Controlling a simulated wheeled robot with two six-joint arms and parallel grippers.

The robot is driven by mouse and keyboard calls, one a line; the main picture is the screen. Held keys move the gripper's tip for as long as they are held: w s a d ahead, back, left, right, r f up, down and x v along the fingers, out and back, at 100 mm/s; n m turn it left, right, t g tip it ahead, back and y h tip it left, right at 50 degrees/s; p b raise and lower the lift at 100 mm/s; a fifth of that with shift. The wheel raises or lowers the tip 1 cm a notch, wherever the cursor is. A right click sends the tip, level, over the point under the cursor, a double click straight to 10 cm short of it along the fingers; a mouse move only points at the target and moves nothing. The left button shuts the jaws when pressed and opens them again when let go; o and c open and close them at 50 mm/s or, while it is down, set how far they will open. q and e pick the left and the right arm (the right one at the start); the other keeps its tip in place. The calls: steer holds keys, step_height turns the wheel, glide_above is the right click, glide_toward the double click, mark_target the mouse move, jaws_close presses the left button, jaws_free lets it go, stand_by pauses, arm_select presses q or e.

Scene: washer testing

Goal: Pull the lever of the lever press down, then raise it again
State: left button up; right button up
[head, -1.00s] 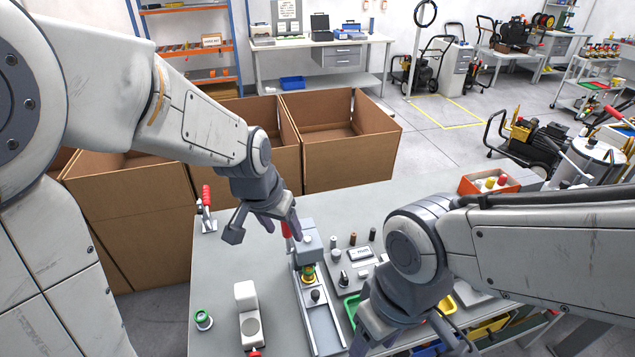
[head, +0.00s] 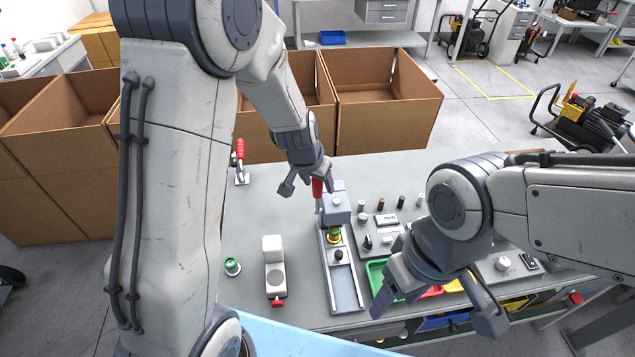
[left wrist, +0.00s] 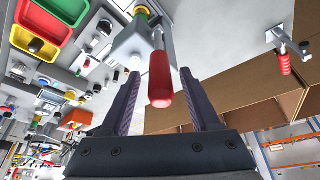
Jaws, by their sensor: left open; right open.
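The lever press is a grey block (head: 337,207) on a long base (head: 346,286), with a yellow-green part in front of the block. Its red lever handle (head: 317,188) stands roughly upright at the block's left side. My left gripper (head: 308,186) is open at the handle. In the left wrist view the red handle (left wrist: 160,79) shows between the two spread fingers of my left gripper (left wrist: 158,92), with gaps on both sides. The fingers do not appear closed on it. My right gripper (head: 438,302) is open and empty over the table's front right.
A red-handled clamp (head: 241,165) stands at the table's back left. A white fixture (head: 274,268) and a green ringed part (head: 232,266) stand left of the press. A green tray (head: 378,274) and small dark posts lie to its right. Cardboard boxes (head: 385,110) stand behind the table.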

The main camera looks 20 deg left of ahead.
arm_select(q)
steer(key=shift+c, duration=0.3)
jaws_close()
stand_by(1.2)
